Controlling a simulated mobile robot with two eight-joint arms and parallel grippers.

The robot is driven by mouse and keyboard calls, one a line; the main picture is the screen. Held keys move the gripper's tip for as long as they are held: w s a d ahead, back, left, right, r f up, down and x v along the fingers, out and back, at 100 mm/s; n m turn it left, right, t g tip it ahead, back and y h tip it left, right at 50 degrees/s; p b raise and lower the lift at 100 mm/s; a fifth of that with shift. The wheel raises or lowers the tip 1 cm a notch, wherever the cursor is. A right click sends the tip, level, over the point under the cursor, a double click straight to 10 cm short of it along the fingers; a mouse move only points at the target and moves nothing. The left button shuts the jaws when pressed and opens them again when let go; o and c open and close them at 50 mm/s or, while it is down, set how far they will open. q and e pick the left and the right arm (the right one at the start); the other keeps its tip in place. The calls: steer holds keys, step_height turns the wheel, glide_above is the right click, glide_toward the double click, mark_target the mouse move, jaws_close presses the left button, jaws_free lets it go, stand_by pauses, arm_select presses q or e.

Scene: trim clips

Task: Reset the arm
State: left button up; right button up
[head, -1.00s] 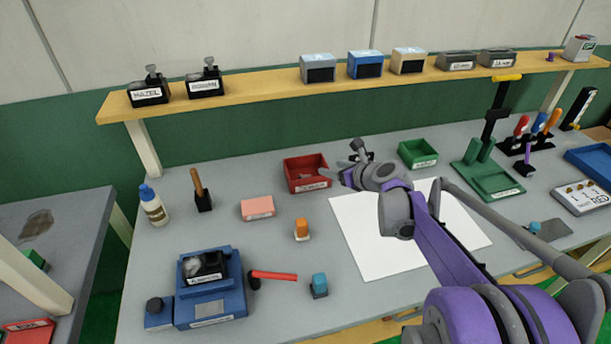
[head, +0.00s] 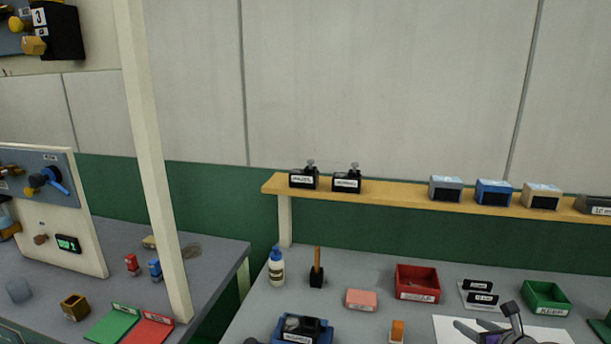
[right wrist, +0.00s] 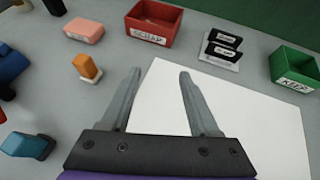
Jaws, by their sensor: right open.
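My right gripper (head: 478,327) shows at the bottom edge of the head view, over the white sheet (head: 445,326); most of its arm is out of frame. In the right wrist view the gripper (right wrist: 160,72) is open, with two grey fingers spread apart. Nothing is between them except the white sheet (right wrist: 245,105) below. My left gripper is not in view.
Beyond the fingers stand a red SCRAP bin (right wrist: 137,29), black labelled pieces (right wrist: 223,43) on a stand and a green KEEP bin (right wrist: 292,68). An orange-topped block (right wrist: 86,67) is left. A shelf (head: 400,196) runs behind; a post (head: 150,160) rises left.

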steer(key=s+a+f+n+g+y+p, duration=0.1)
steer(key=s+a+n+g, duration=0.1)
steer(key=s+a+n, duration=0.45)
steer(key=s+a+f+n+g, duration=0.15)
steer(key=s+a+n, duration=0.25)
steer(key=a+n, duration=0.55)
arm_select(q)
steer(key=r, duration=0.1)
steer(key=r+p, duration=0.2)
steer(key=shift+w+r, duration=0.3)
arm_select(e)
steer(key=s+a+f+n+g+h, duration=0.1)
steer(key=s+a+f+n, duration=0.1)
steer(key=s+n, duration=0.6)
steer(key=s+a+f+n+g, duration=0.2)
steer(key=s+a+f+n, duration=0.1)
steer(key=s+n, duration=0.6)
steer(key=shift+s+a+n+h, duration=0.3)
steer(key=shift+n+h, duration=0.1)
steer(key=shift+n, duration=0.7)
